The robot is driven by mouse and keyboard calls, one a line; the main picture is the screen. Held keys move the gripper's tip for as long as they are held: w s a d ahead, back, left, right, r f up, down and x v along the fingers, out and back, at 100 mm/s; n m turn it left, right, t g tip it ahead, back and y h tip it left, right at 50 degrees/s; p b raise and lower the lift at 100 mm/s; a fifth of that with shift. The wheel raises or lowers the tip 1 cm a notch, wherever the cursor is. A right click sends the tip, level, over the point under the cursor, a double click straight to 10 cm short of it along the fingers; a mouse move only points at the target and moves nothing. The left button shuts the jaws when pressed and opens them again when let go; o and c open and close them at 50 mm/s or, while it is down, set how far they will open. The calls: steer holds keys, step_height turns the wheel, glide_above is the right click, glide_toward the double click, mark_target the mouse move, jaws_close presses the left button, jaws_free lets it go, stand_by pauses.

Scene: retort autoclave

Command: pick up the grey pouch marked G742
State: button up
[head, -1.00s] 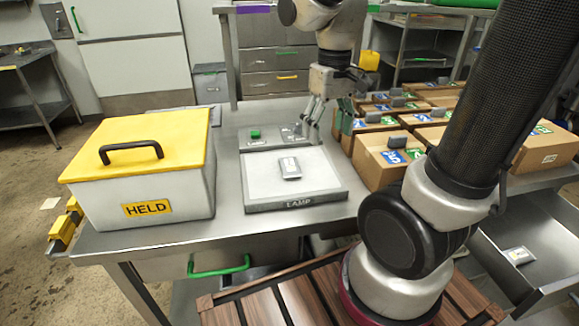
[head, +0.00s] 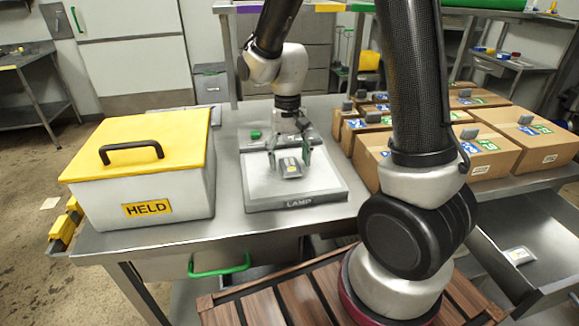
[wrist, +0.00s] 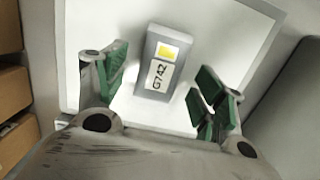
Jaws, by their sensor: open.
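The grey pouch (wrist: 158,64) marked G742 lies flat on the white panel of the lamp box, with its label and a yellow patch facing up. In the head view the pouch (head: 291,169) is near the middle of that panel. The lamp box (head: 300,203) carries the word LAMP on its front edge. My gripper (head: 289,160) is open above the pouch, pointing down. In the wrist view the green-padded fingers of my gripper (wrist: 163,88) stand apart to either side of the pouch's near end, with nothing between them touching it.
A white box with a yellow lid (head: 140,145), marked HELD, stands left of the lamp box. Several cardboard cartons (head: 485,150) stand to the right. An open metal drawer (head: 500,245) at the lower right holds another small pouch (head: 519,255).

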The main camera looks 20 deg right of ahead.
steer(key=shift+s+f, duration=0.1)
steer(key=shift+f, duration=0.45)
steer(key=shift+c, duration=0.2)
steer(key=c, duration=1.1)
steer(key=shift+c, duration=0.3)
